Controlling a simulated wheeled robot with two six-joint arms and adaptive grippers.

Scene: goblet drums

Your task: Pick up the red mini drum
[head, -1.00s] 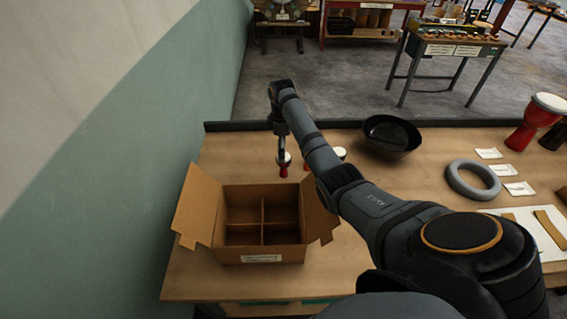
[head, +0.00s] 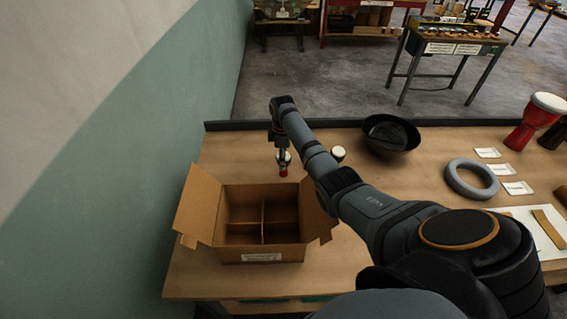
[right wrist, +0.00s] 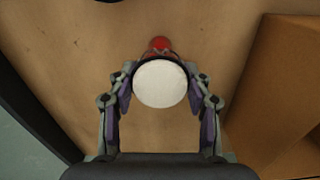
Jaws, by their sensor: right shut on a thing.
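The red mini drum (head: 283,172) has a white head and a red body. My right gripper (head: 283,154) is shut on it, behind the cardboard box. In the right wrist view the round white head of the red mini drum (right wrist: 160,84) lies between the two fingers of my right gripper (right wrist: 160,92), and its red foot shows beyond. Whether the foot touches the table is unclear. My left gripper is not in view.
An open cardboard box (head: 262,254) with dividers stands in front of the drum, flaps spread. Another white-topped drum (head: 338,153) is partly hidden by my arm. A black bowl (head: 390,135), grey ring (head: 472,180) and large red drum (head: 535,118) are to the right.

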